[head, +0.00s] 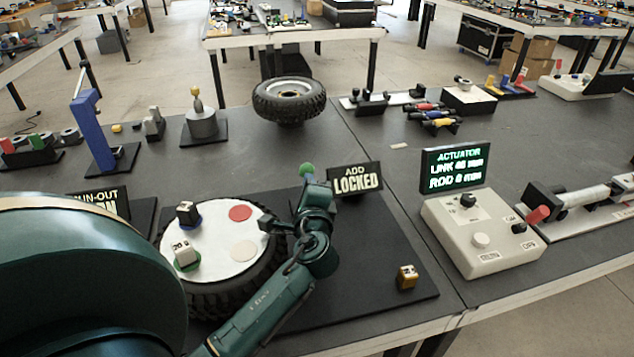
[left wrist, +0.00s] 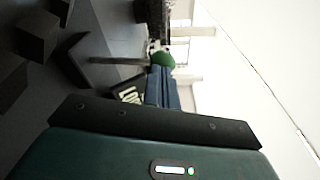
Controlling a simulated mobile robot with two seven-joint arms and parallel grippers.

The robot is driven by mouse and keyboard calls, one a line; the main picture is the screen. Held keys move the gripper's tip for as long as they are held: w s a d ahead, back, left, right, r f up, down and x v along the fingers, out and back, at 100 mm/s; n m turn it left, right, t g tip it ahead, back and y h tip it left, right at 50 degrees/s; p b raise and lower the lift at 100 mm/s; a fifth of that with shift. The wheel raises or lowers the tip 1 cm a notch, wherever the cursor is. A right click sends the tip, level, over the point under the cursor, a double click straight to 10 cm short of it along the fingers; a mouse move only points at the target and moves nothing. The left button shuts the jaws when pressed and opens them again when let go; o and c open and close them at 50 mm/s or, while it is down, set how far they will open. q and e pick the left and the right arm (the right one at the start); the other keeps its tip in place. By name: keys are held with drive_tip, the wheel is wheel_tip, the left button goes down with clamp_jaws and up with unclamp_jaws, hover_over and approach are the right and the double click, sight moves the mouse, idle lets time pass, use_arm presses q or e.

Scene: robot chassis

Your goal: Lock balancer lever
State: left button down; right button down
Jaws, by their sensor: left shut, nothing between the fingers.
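The balancer lever shows as a green ball knob (head: 307,170) beside the sign reading "ADD LOCKED" (head: 356,179). In the left wrist view the green knob (left wrist: 162,60) sits on a thin grey rod, with the picture turned sideways. My left gripper (head: 312,183) is shut and empty, its fingertips close to the knob; I cannot tell whether they touch. Its blue-grey fingers also show in the left wrist view (left wrist: 162,82). The balancer's tyre with a white disc (head: 217,268) lies left of the gripper. The lever's lower part is hidden behind my arm.
Two small weights (head: 186,214) stand on the disc, and a brass-coloured cube (head: 407,277) lies on the dark board. An actuator box (head: 482,233) with knobs stands to the right, below a lit screen (head: 455,166). A blue post (head: 92,130) and an upper tyre (head: 289,100) stand farther back.

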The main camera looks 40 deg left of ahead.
use_arm(q)
drive_tip(key=shift+s+a, duration=0.2)
drive_tip(key=shift+s, duration=0.1)
drive_tip(key=shift+f, duration=0.1)
idle(1.8)
